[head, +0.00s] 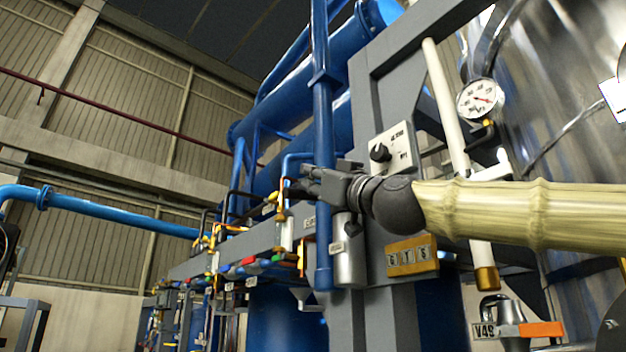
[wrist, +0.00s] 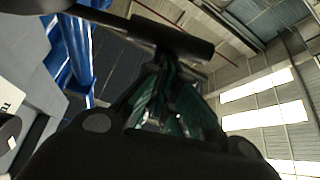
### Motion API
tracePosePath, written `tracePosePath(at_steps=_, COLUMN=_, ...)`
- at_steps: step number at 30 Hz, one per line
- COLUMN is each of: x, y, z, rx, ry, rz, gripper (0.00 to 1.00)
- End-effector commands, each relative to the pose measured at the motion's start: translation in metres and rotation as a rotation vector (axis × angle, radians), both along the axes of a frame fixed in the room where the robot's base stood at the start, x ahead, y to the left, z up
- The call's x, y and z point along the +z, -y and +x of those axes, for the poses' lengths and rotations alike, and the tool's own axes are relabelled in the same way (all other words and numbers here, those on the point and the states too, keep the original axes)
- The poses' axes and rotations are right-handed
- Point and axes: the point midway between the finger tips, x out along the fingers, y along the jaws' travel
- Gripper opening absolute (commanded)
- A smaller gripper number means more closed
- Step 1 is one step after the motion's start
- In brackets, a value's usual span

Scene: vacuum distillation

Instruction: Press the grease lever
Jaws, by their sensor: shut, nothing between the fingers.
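My gripper (head: 302,180) reaches left from the end of my arm in the head view, at the front of the grey frame. Its dark fingers are closed together and hold nothing. A silver cylinder (head: 349,262) with a small label stands upright just below it; it looks like the grease unit. In the wrist view a dark round bar with a thick grip (wrist: 172,37), likely the grease lever, crosses the tips of my fingers (wrist: 168,62). Whether they touch cannot be told. In the head view the lever is not clear, as my gripper and wrist cover that area.
A blue vertical pipe (head: 322,120) stands close by my gripper. A white panel with a black knob (head: 391,150) is above my wrist. A yellow-brown plate (head: 412,256) is below my arm. A white pipe (head: 446,105) and pressure gauge (head: 480,98) stand to the right.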

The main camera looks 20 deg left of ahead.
Motion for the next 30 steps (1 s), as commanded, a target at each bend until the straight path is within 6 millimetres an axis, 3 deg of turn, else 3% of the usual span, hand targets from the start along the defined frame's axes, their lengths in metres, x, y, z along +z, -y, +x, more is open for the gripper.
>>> tracePosePath(at_steps=1, x=-0.01, y=0.0, z=0.001, rx=0.001, ry=0.02, rz=-0.017, gripper=0.0)
tracePosePath(at_steps=10, x=-0.026, y=0.001, z=0.002, rx=0.001, ry=0.058, rz=-0.048, gripper=0.0)
tracePosePath(at_steps=30, x=-0.031, y=0.001, z=0.004, rx=0.003, ry=0.055, rz=-0.048, gripper=0.0)
